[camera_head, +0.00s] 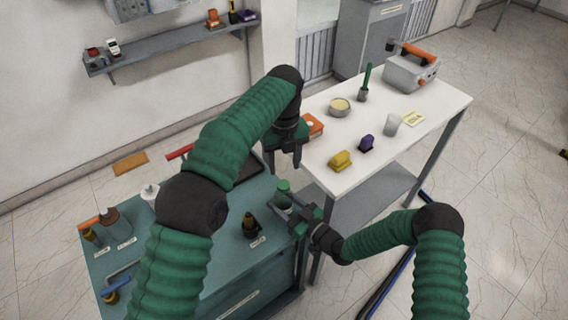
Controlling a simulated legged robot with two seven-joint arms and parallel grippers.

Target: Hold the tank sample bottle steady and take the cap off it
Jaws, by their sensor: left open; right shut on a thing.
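The sample bottle (283,201) has a green cap (283,186) and stands upright near the right edge of the teal workbench. My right gripper (287,205) comes in from the right and is shut on the bottle's body below the cap, hiding part of it. Whether the bottle touches the bench is hard to tell. My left gripper (284,163) points down above and slightly behind the cap. Its jaws are open and empty, and it looks apart from the cap. The cap is on the bottle.
A small dark bottle (250,227) with a label stands left of the sample bottle on the teal workbench (225,255). The white table (395,153) holds a yellow object (340,161), a purple object (366,143) and a cup (391,124).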

